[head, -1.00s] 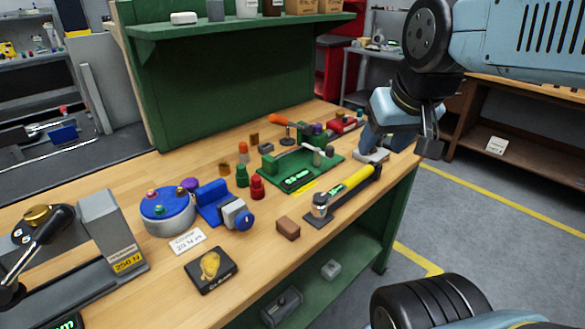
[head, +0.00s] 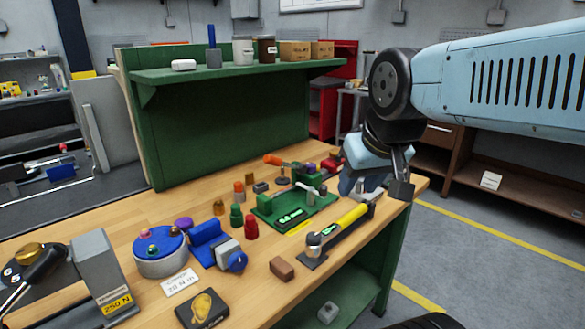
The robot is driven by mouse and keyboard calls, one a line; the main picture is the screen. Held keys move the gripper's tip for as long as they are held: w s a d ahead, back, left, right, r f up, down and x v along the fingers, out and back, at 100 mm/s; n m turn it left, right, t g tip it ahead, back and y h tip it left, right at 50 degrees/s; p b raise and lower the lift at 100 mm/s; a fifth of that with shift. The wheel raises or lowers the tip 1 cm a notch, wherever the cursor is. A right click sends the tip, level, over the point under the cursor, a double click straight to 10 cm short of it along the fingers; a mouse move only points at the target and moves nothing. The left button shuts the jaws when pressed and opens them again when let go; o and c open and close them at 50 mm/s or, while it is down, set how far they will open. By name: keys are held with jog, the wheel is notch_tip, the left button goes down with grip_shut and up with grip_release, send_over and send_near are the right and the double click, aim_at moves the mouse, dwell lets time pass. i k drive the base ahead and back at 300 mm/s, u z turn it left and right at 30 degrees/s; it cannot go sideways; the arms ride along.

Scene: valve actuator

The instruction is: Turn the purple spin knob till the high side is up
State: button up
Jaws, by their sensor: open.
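A small purple knob (head: 183,223) shows at the back of the round blue-topped drum (head: 161,247), on the left part of the bench. Its high side cannot be made out at this size. Another small purple part (head: 309,168) shows farther back, among the items behind the green plate; I cannot tell which of the two is the spin knob. My gripper (head: 376,188) hangs over the right end of the bench, far to the right of the drum. It is open and touches neither purple part. My own arm comes in from the upper right.
The blue motor-like block (head: 219,248) stands right of the drum. The green plate (head: 293,210) and the yellow-handled wrench (head: 341,222) lie between drum and gripper. A grey tester (head: 98,278) stands at left. The green shelf (head: 245,72) rises behind.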

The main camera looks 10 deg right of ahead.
aim_at(312, 167)
jog(key=z, duration=0.8)
jog(key=i, duration=0.1)
jog(key=u, duration=3.3)
jog(key=k, duration=1)
jog(key=z, duration=2.15)
jog(key=k, duration=0.1)
jog(key=z, duration=0.15)
jog(key=i, duration=0.85)
jog(key=z, duration=0.05)
